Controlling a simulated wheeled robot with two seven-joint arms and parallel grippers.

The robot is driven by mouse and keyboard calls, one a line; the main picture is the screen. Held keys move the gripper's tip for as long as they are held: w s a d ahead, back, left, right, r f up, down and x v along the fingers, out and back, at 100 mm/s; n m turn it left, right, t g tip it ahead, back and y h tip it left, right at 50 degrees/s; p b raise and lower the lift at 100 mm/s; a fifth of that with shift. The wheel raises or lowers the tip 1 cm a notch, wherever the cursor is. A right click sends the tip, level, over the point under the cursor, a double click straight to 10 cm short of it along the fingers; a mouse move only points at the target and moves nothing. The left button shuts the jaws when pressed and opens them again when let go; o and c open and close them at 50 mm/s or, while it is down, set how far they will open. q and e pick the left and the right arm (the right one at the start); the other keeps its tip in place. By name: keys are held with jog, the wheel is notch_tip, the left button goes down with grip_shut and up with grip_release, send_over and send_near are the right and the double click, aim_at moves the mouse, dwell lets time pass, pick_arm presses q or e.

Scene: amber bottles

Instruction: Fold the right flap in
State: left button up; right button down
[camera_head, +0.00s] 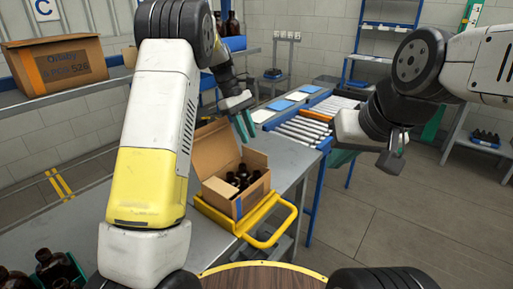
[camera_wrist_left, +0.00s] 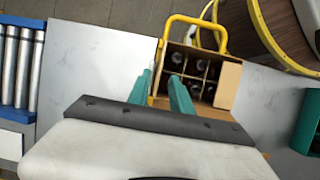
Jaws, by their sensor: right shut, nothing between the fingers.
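The open cardboard box (camera_head: 250,197) holds several dark amber bottles (camera_head: 242,178); it also shows from above in the left wrist view (camera_wrist_left: 168,102). Its large lid (camera_head: 213,148) stands up at the left. A small flap at the far right side (camera_head: 256,159) stands up, and the near side flap (camera_head: 216,187) is spread outward; the near one shows in the left wrist view (camera_wrist_left: 229,85). My left gripper (camera_head: 245,124) is above and behind the box, fingers apart and empty, one finger beside the far edge. My right gripper (camera_head: 341,158) is shut and empty, well right of the box.
The box sits on a yellow-handled carrier (camera_head: 268,236) on the grey table (camera_head: 287,172). A roller conveyor (camera_head: 305,128) lies behind. A labelled carton (camera_head: 55,70) stands on the left shelf. Bottles in a green crate (camera_head: 70,268) are at lower left. A round wooden top (camera_head: 265,277) is nearest.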

aim_at(255, 152)
pick_arm(q)
jog(key=x, duration=0.7)
jog(key=shift+d+f, duration=0.1)
jog(key=shift+f, duration=0.2)
grip_shut()
dwell(1.1)
